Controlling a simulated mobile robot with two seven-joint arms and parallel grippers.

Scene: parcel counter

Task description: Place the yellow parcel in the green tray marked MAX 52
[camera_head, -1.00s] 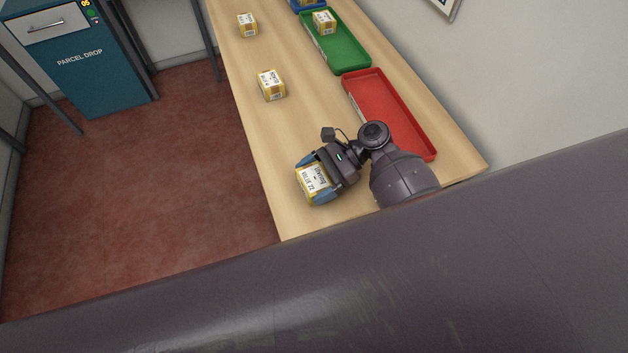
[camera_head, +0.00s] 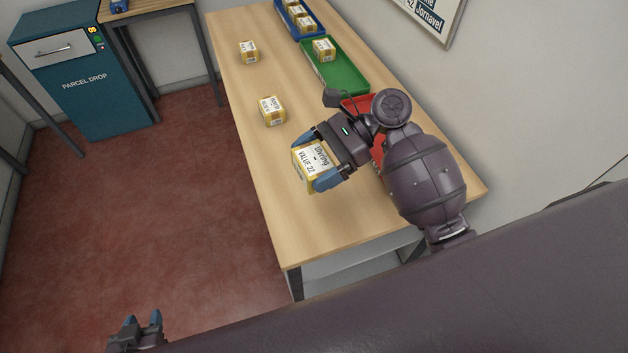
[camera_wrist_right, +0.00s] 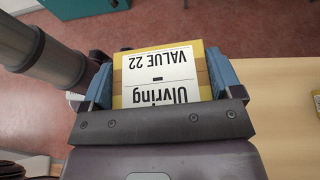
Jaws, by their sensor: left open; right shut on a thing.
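My right gripper (camera_head: 317,165) is shut on a yellow parcel (camera_head: 312,158) labelled Ulvring VALUE 22 and holds it above the counter's near left edge. The parcel also shows in the right wrist view (camera_wrist_right: 160,75), between the blue fingertips. The green tray (camera_head: 345,76) stands at the counter's far right, with one yellow parcel (camera_head: 323,49) in its far end; no MAX marking is readable on it. My left gripper (camera_head: 141,325) is open and empty, low at the bottom left over the floor, away from the counter.
A red tray (camera_head: 356,103) is mostly hidden behind my right arm. A blue tray (camera_head: 291,23) with several or few parcels is beyond the green one. Two yellow parcels, one nearer (camera_head: 272,111) and one farther (camera_head: 248,51), stand on the counter (camera_head: 240,85). A teal parcel drop (camera_head: 85,90) stands left.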

